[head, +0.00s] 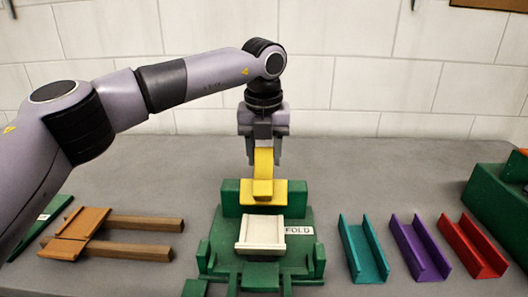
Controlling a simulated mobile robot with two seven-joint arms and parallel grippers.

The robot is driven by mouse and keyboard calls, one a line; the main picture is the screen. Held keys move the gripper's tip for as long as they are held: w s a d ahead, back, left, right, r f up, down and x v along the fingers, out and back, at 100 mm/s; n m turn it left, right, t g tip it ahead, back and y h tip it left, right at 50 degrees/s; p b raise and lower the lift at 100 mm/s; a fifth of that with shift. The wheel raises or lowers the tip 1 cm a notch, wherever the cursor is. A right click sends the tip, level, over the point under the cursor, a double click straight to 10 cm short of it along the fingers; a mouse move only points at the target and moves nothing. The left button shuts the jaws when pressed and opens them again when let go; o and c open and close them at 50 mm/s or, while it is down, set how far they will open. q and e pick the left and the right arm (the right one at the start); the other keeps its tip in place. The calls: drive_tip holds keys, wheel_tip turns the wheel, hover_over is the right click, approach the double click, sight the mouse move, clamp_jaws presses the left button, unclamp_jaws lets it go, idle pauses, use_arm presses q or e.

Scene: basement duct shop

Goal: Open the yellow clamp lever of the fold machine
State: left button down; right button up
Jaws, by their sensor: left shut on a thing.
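The green fold machine (300,242) stands at the middle of the bench, with a "FOLD" label on it. Its yellow clamp lever (263,164) stands upright from a flat yellow clamp piece (282,192). My left gripper (264,155) comes down from above and is shut on the upper part of the lever. The fingers hide the lever's top. A cream-white channel-shaped piece (262,235) lies on the machine's bed, in front of the yellow clamp. My right gripper does not show.
Teal (363,248), purple (419,248) and red (472,245) channels lie at the right. A green machine (497,210) stands at the far right. Brown rails (130,221) with an orange-brown piece (76,232) lie at the left. The bench behind is clear.

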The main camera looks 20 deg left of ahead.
use_arm(q)
drive_tip(key=c, duration=0.9)
unclamp_jaws()
drive_tip(key=shift+s+f, duration=0.1)
drive_tip(key=shift+f, duration=0.3)
drive_tip(key=shift+c, duration=0.2)
drive_tip(key=shift+o, duration=1.4)
drive_tip(key=shift+r, duration=0.1)
drive_tip(key=shift+r, duration=0.1)
drive_tip(key=shift+s+d+r, duration=0.1)
drive_tip(key=shift+s+r, duration=0.05)
drive_tip(key=shift+r, duration=1.6)
drive_tip(key=shift+s+r, duration=0.15)
drive_tip(key=shift+r, duration=1.55)
